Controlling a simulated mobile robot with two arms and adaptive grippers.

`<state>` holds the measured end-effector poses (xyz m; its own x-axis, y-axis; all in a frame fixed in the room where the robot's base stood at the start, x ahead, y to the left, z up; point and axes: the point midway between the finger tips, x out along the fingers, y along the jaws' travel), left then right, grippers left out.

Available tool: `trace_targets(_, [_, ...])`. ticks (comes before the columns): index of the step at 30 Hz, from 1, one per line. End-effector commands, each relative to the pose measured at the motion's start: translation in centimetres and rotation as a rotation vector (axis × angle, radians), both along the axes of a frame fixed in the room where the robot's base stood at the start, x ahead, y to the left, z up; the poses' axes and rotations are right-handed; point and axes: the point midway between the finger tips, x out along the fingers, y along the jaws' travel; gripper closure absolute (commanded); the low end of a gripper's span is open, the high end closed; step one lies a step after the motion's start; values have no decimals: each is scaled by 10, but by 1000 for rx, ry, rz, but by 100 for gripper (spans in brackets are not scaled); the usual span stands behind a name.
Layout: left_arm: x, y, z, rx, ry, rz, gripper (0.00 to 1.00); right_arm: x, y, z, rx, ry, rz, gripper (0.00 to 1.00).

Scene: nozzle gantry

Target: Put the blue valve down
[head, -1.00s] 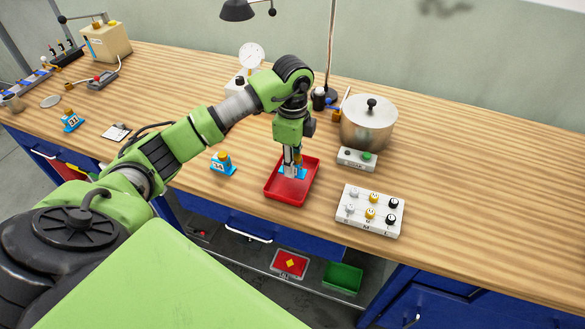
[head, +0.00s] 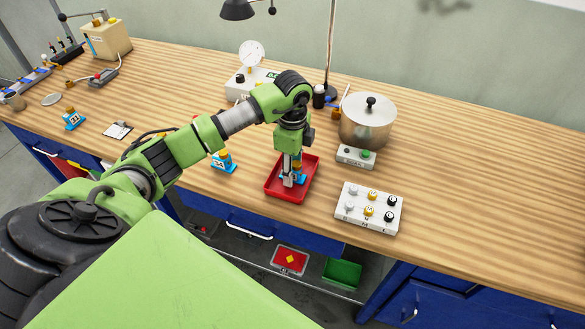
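A red tray (head: 273,189) stands on the bench in the head view. A small blue valve (head: 301,174) shows inside it, mostly hidden behind my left gripper. My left gripper (head: 289,180) points down into the tray, its fingers right at the valve. Whether the fingers are shut on the valve or open around it, I cannot tell. Another blue valve with a yellow top (head: 223,162) stands on the bench left of the tray. A third similar one (head: 72,119) stands far left. My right gripper is not in view.
A metal pot (head: 367,123) and a small button box (head: 356,156) stand right of the tray. A white block with several knobs (head: 368,209) lies nearer. A gauge (head: 251,54) stands behind my arm. The bench's right side is clear.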

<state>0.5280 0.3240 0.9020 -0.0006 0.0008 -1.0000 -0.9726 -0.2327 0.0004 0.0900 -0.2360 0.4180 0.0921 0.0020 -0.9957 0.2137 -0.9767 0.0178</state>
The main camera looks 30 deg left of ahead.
Motion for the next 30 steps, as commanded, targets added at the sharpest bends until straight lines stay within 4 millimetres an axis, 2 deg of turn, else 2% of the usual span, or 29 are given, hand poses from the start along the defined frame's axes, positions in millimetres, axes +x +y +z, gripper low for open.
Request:
trace_targets(5, [2,0,11,0,-4,1,60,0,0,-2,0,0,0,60])
trace_targets(8, [1,0,27,0,-6,0,60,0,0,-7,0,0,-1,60])
trace_targets(15, [2,0,81,1,-7,0,60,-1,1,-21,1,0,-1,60])
trace_targets(21, [1,0,114,2,-4,1,60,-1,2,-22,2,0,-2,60])
trace_targets(30, [0,0,123,0,0,0,60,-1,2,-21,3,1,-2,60])
